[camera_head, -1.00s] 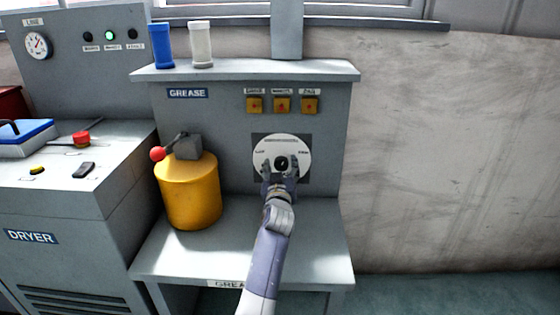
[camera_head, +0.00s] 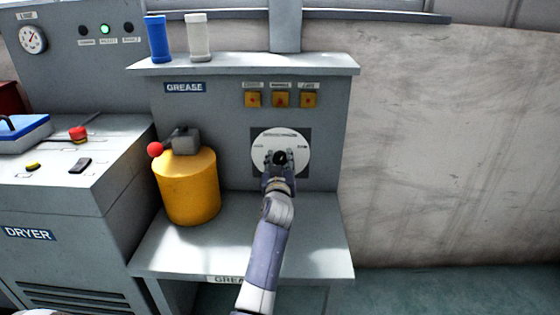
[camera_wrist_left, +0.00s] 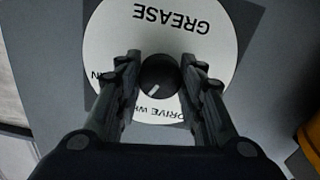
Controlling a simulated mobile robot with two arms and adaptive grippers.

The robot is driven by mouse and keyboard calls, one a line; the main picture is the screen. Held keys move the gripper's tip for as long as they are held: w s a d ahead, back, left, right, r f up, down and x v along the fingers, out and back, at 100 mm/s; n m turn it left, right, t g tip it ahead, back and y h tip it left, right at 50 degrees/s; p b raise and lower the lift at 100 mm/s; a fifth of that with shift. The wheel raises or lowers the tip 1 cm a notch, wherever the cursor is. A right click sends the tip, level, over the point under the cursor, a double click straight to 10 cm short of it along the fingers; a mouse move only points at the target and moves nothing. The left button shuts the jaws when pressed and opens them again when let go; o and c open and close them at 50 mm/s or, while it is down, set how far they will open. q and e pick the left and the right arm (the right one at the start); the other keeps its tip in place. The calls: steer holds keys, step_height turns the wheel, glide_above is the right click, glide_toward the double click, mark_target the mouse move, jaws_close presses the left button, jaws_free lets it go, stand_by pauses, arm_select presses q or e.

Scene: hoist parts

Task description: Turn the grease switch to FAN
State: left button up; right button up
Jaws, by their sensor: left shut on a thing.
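The grease switch is a round white dial plate (camera_head: 299,140) on a dark square, set in the upright grey GREASE panel. Its black knob (camera_wrist_left: 158,78) has a light pointer line and sits at the centre of the plate. In the left wrist view the plate shows upside down, with GREASE, DRIVE WH and a part of a word ending in N readable. My left gripper (camera_head: 280,158) is at the knob, one finger on each side, shut on it. The fingers (camera_wrist_left: 158,85) hide parts of the plate's lettering. My right gripper is not in view.
A yellow drum (camera_head: 188,190) with a red-ended lever (camera_head: 155,149) stands left of the dial on the grey bench (camera_head: 225,245). Blue (camera_head: 157,40) and white (camera_head: 198,38) cylinders stand on the top shelf.

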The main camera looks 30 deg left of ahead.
arm_select(q)
steer(key=m+p, duration=0.2)
steer(key=m, duration=0.3)
steer(key=shift+r, duration=0.1)
steer(key=shift+m+p, duration=0.4)
steer(key=shift+m, duration=1.5)
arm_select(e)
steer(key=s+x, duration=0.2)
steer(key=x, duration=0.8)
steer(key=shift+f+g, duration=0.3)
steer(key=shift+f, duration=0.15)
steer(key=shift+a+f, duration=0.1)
arm_select(q)
steer(key=o, duration=1.1)
steer(key=shift+c, duration=0.2)
steer(key=shift+d, duration=0.1)
steer(key=shift+s+d+f, duration=0.15)
steer(key=shift+s+f, duration=0.05)
steer(key=shift+s, duration=0.1)
steer(key=v, duration=1.1)
